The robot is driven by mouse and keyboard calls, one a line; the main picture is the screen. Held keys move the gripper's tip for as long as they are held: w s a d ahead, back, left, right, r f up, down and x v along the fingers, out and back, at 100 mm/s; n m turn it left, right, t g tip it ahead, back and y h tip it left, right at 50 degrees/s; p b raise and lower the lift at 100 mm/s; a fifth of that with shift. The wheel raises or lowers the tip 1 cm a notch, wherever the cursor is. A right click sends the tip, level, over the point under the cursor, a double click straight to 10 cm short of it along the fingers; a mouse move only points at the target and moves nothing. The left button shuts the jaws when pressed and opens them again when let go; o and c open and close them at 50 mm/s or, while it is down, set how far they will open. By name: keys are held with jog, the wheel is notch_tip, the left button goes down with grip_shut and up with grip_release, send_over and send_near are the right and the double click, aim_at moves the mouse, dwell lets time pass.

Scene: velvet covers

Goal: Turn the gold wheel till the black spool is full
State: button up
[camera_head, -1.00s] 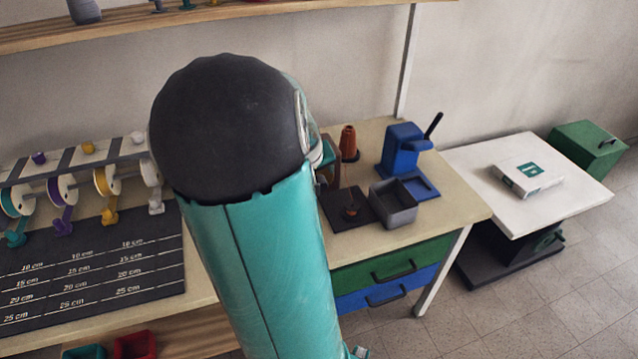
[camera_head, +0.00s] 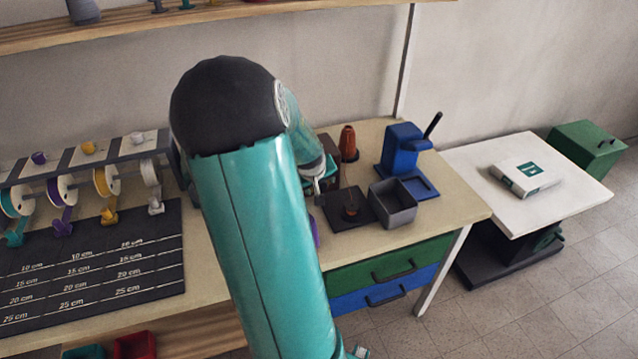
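I cannot make out a gold wheel or a black spool for certain; my arm covers the middle of the bench. A reddish-brown and dark-green device (camera_head: 331,172) shows partly just behind my gripper (camera_head: 319,190), at the right of my arm. The gripper is small and partly hidden, and its fingers cannot be told apart. It hangs near that device; whether it touches is unclear. At the left, a rack holds reels with teal, purple, yellow and white bands; the yellow reel (camera_head: 105,181) is one of them.
An orange-brown cone (camera_head: 348,141), a blue press (camera_head: 405,152), a grey open box (camera_head: 393,203) and a dark pad (camera_head: 342,218) stand on the bench's right part. A ruled dark mat (camera_head: 90,275) lies at left. A white table (camera_head: 520,205) stands at right.

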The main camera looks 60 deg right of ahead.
jog(key=c, duration=0.8)
jog(key=shift+o, duration=0.2)
jog(key=shift+s+d+t+y, duration=0.1)
jog(key=shift+s+t+y, duration=0.05)
jog(key=shift+t+y, duration=0.25)
jog(key=shift+s+t+y, duration=0.1)
jog(key=shift+t+y, duration=0.2)
jog(key=t+y, duration=0.1)
jog(key=m+t+y, duration=0.1)
jog(key=t+y, duration=0.1)
jog(key=shift+s+d+t+y, duration=0.2)
jog(key=shift+d+t+y, duration=0.1)
jog(key=t+y, duration=0.1)
jog(key=m+t+y, duration=0.1)
jog(key=t+y, duration=0.1)
jog(key=t, duration=0.1)
jog(key=shift+s+d+f+m, duration=0.15)
jog(key=shift+s+f+m, duration=0.05)
jog(key=shift+f+m, duration=0.1)
jog(key=t+y, duration=0.1)
jog(key=m+t+y, duration=0.1)
jog(key=t+y, duration=0.1)
jog(key=t, duration=0.1)
jog(key=shift+d+f, duration=0.1)
jog(key=shift+f, duration=0.15)
jog(key=o, duration=1)
jog(key=shift+m, duration=0.3)
jog(key=shift+c, duration=0.2)
